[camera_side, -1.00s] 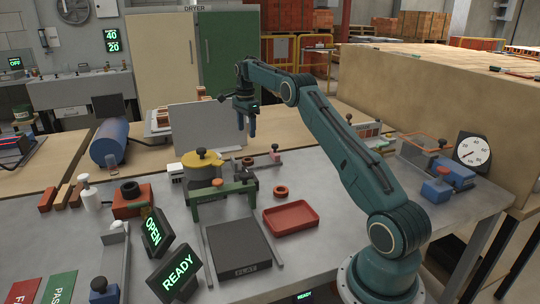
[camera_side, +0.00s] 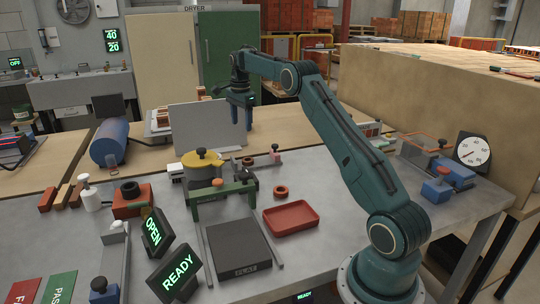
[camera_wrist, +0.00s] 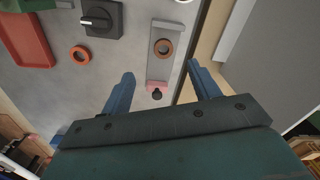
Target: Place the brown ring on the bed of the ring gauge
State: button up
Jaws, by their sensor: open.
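A brown ring (camera_wrist: 163,47) lies flat on the light grey bed (camera_wrist: 152,68) of what looks like the ring gauge, which has a pink block with a dark knob at one end. In the side view the brown ring (camera_side: 248,161) shows small on the gauge, with the pink block (camera_side: 275,155) at its right. My gripper (camera_side: 242,126) is open and empty, raised above the bench behind the gauge. In the wrist view its blue fingers (camera_wrist: 160,70) stand apart, and the ring is clear of them.
An orange-red ring (camera_side: 281,191) lies on the bench near a red tray (camera_side: 291,217). A dark box with a knob (camera_wrist: 100,18) stands beside the gauge. A yellow-lidded pot (camera_side: 203,165) and a grey upright panel (camera_side: 195,129) are to the left.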

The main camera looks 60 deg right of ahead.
jog(key=s+a+r+n+t, duration=0.1)
jog(key=s+a+r+n, duration=0.6)
jog(key=a, duration=0.4)
jog(key=s+a+r+n+t, duration=0.1)
jog(key=s+a+r+n, duration=0.3)
jog(key=a+r, duration=0.65)
jog(key=s+a+f+n+t, duration=0.1)
jog(key=s+a+f+n, duration=0.2)
jog(key=s, duration=0.4)
jog(key=s+a+f+n+t, duration=0.1)
jog(key=s+a+f+n, duration=0.2)
jog(key=s+a, duration=0.3)
jog(key=s+a+f+n+t, duration=0.1)
jog(key=s+a+f+n, duration=0.2)
jog(key=s, duration=0.7)
jog(key=a+n, duration=0.2)
jog(key=shift+n, duration=0.3)
